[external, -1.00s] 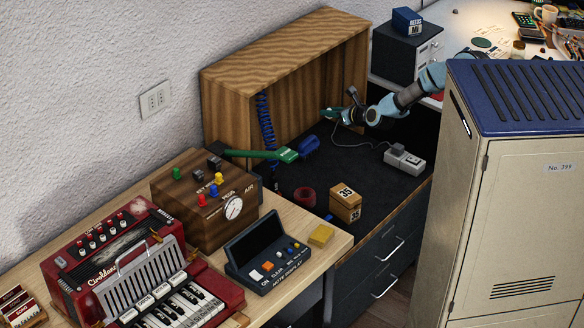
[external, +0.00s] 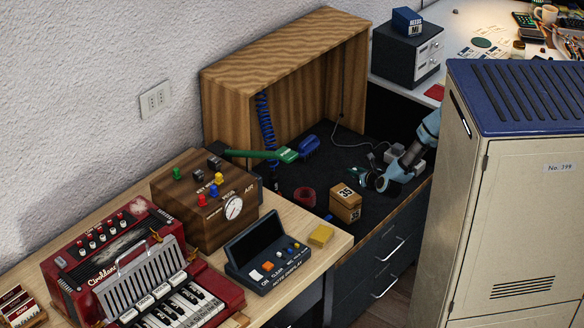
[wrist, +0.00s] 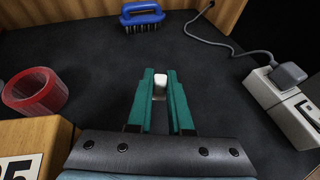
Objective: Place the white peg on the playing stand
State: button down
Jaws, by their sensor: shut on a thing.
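My gripper (wrist: 161,88) has green fingers, and a small white piece, which looks like the white peg (wrist: 160,80), is gripped between their tips. I cannot tell for sure which thing is the playing stand. A wooden box (external: 191,222) with coloured pegs and a dial stands on the light bench at the left.
A red tape ring (wrist: 36,92), a blue brush (wrist: 142,16) and a grey power block with plug (wrist: 290,105) lie on the dark mat (wrist: 90,62). The box marked 35 (external: 345,205) is close. A note display (external: 268,252) and red accordion (external: 115,255) stand on the bench.

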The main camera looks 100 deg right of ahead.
aim_at(354, 189)
jog(key=shift+f+b, duration=0.55)
jog(key=shift+f, duration=2.05)
jog(key=shift+f, duration=0.2)
jog(key=c, duration=0.8)
grip_release()
jog(key=shift+c, duration=0.2)
jog(key=shift+r, duration=0.2)
jog(key=shift+a+r, duration=0.15)
jog(key=shift+a, duration=0.05)
jog(key=p+v, duration=0.1)
jog(key=v, duration=0.9)
jog(key=shift+s+a+p, duration=0.2)
jog(key=shift+a+p, duration=0.05)
jog(key=shift+p, duration=0.15)
jog(key=shift+o, duration=0.6)
jog(key=shift+s+a+r, duration=0.15)
jog(key=shift+a+r, duration=0.1)
jog(key=shift+a, duration=0.2)
